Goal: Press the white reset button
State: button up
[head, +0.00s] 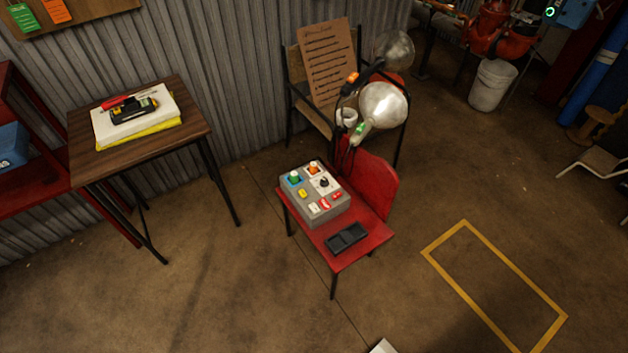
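A grey control box (318,216) sits on a red chair seat (358,256) in the middle of the head view. A small white control (314,208) is on the box's top face near its front left edge. It looks like the white button, but its label is too small to read. Beside it are red controls (326,203), a yellow button (303,193) and a black knob (323,182). A green knob (295,176) and an orange knob (313,169) stand at the back.
A black tray (347,237) lies in front of the box. Clamp lamps (384,105) rise behind it, near a chair with a written board (328,62). A wooden table (185,128) stands left. A yellow floor outline (462,287) lies right. Floor in front is mostly clear.

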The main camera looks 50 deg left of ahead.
aim_at(313, 207)
jog(key=z, duration=0.65)
jog(key=i, duration=0.1)
jog(key=u, duration=2.65)
jog(key=k, duration=0.85)
jog(key=u, duration=0.15)
jog(key=i, duration=0.85)
jog(key=z, duration=0.1)
